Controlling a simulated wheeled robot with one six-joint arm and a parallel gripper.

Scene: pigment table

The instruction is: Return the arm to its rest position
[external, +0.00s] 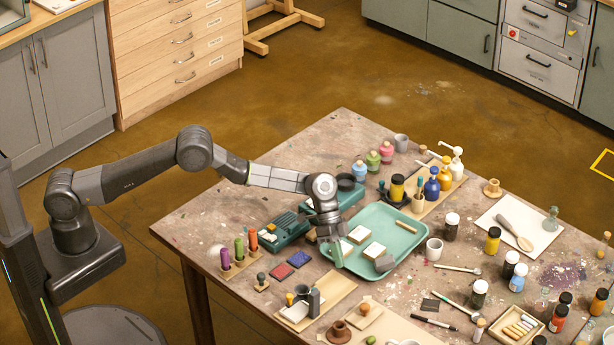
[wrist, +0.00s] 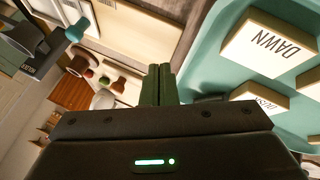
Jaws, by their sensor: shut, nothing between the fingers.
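My gripper (external: 336,252) is over the left edge of the teal tray (external: 412,240), pointing down, with my arm stretched out from the left across the table. In the wrist view its two fingers (wrist: 159,84) are pressed together with nothing between them. In that view a pale block marked DAWN (wrist: 272,46) lies in the tray to the right of the fingers. A second block, with lettering like DUSK (wrist: 258,104), lies below it. Whether the fingertips touch anything is not clear.
The paint-marked table (external: 190,225) is crowded. Purple, green and orange sticks (external: 239,248) stand in a rack left of my gripper. Bottles and jars (external: 445,180) fill the right side. Air above the table's left corner is clear.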

